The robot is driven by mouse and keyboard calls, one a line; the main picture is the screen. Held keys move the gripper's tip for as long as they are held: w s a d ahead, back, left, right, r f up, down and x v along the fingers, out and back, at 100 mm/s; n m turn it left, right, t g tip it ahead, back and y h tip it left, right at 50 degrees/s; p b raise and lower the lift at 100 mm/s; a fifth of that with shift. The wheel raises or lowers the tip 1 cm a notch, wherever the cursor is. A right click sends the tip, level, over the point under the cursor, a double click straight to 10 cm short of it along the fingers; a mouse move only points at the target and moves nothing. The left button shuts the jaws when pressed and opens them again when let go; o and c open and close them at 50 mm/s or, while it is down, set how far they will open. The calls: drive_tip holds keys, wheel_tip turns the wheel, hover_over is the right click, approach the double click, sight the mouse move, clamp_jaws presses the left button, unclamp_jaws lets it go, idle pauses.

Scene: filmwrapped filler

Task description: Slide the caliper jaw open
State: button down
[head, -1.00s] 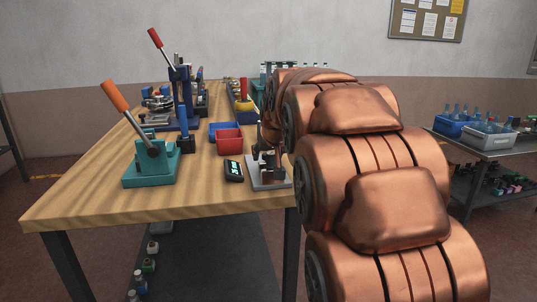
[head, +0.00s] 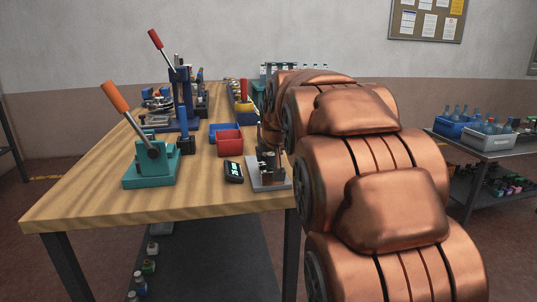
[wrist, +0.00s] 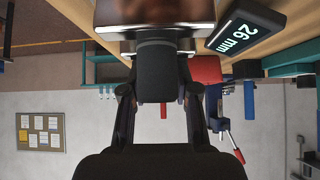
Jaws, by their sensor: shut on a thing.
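The caliper (head: 268,187) stands near the front right of the wooden bench, a grey metal base with dark upright parts. My copper arm reaches it from the right and hides part of it. In the wrist view, which is upside down, my gripper (wrist: 160,88) has its two dark fingers shut on a dark, rounded block, the caliper jaw (wrist: 157,70). The jaw meets the shiny metal body (wrist: 155,14) at the top edge. A black readout (head: 233,171) lies just left of the caliper; in the wrist view the readout (wrist: 246,26) shows 26 mm.
A red bin (head: 230,143) and a blue bin (head: 222,128) sit behind the readout. A teal lever press (head: 150,168) with an orange handle stands left, a blue press (head: 180,95) behind it. Bare wood lies at the front left. A side table (head: 490,143) holds bottle bins.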

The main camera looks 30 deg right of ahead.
drive_tip(key=shift+w+d, duration=0.1)
drive_tip(key=shift+w+d+p, duration=0.35)
drive_tip(key=shift+w, duration=0.55)
drive_tip(key=shift+w+d+p, duration=0.3)
drive_tip(key=shift+w+d, duration=0.1)
drive_tip(key=shift+w, duration=0.5)
drive_tip(key=shift+w+d+p, duration=0.35)
drive_tip(key=shift+w, duration=0.55)
drive_tip(key=c, duration=0.9)
unclamp_jaws()
drive_tip(key=shift+s+r, duration=0.1)
drive_tip(key=v, duration=1.2)
